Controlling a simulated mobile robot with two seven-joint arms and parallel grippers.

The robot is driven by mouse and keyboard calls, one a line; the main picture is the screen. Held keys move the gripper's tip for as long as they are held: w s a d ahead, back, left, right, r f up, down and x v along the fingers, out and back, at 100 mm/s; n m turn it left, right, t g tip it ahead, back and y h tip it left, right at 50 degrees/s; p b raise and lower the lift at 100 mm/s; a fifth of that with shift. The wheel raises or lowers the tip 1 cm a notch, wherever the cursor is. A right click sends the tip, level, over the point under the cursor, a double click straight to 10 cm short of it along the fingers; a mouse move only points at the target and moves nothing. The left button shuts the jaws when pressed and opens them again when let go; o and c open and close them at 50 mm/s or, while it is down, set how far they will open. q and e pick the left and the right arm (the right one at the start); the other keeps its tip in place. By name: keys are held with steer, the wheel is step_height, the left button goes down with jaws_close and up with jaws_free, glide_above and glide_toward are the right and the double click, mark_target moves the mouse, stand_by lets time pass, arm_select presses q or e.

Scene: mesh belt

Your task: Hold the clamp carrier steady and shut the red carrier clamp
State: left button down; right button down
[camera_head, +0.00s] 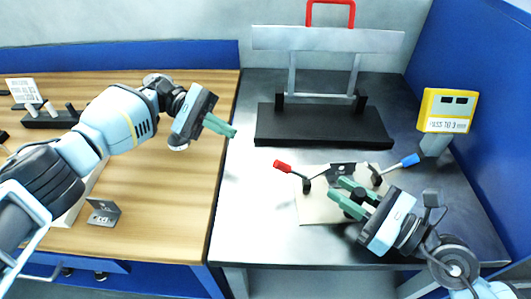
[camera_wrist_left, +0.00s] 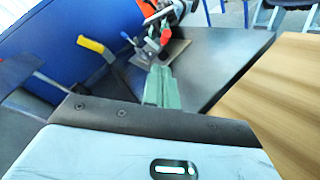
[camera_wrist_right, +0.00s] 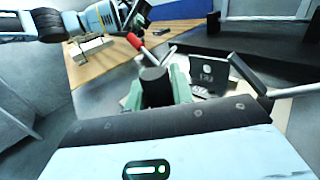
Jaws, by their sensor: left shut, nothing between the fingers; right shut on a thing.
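The clamp carrier is a beige plate (camera_head: 313,210) on the dark metal table, with a red-handled clamp (camera_head: 283,166) at its left and a blue-handled clamp (camera_head: 409,160) at its right. The red handle sticks out leftward past the plate; it also shows in the right wrist view (camera_wrist_right: 134,41). My right gripper (camera_head: 353,196) is shut on a dark round knob (camera_wrist_right: 155,87) at the carrier's near side and partly hides the plate. My left gripper (camera_head: 234,133) is shut and empty, in the air near the metal table's left edge, left of and beyond the red handle.
A black base with a grey frame and red handle (camera_head: 331,5) stands behind the carrier. A yellow sign post (camera_head: 446,110) stands at right. A wooden table (camera_head: 165,210) adjoins at left, with a small dark sign (camera_head: 103,212). Metal surface left of the carrier is clear.

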arm_select(q)
steer(key=shift+s+d+f, duration=0.2)
steer(key=shift+d+f, duration=0.05)
steer(key=x, duration=1)
